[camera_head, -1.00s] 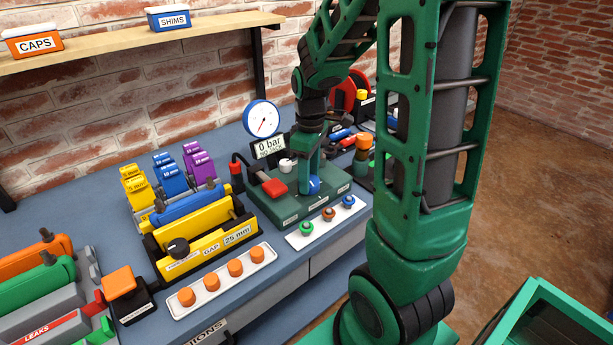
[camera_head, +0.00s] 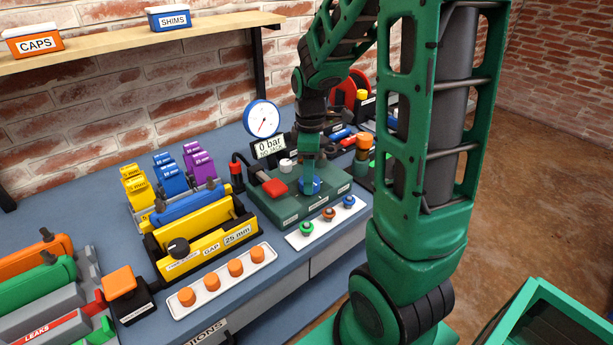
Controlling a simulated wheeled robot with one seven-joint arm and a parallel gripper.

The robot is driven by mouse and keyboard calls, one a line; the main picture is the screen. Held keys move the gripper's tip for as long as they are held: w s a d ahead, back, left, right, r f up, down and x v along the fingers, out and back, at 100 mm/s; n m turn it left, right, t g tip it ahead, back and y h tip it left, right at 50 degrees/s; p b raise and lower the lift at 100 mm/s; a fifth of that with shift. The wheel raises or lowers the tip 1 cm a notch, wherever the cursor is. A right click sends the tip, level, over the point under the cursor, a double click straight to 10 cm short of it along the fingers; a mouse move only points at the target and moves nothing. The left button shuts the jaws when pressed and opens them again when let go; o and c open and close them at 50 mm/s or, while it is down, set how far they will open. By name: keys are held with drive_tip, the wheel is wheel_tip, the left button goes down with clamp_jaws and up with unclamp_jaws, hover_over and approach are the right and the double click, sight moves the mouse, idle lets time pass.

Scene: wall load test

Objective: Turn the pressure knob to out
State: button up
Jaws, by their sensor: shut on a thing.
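The pressure knob appears to be the blue knob (camera_head: 309,187) on top of the green pump box (camera_head: 290,209), right of a red lever handle (camera_head: 274,187). My gripper (camera_head: 310,178) points down onto the blue knob and is shut on it. The fingers partly hide the knob, and its pointer or setting cannot be read. A round white gauge (camera_head: 262,118) stands behind the box. The display (camera_head: 270,147) under it reads "0 bar" with a second line that seems to say "NO JACK".
A white strip with green, orange and blue caps (camera_head: 327,215) lies in front of the box. A yellow gap fixture (camera_head: 205,240) with a black knob stands to the left. Shim stacks (camera_head: 170,174) are behind it. A wooden shelf (camera_head: 120,45) hangs above on the brick wall.

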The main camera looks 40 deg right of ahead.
drive_tip(key=shift+w+r, duration=0.15)
drive_tip(key=shift+w, duration=0.05)
drive_tip(key=o, duration=1)
drive_tip(key=shift+o, duration=0.3)
drive_tip(key=shift+s, duration=0.1)
wheel_tip(320, 180, up, 10)
drive_tip(key=shift+r, duration=0.25)
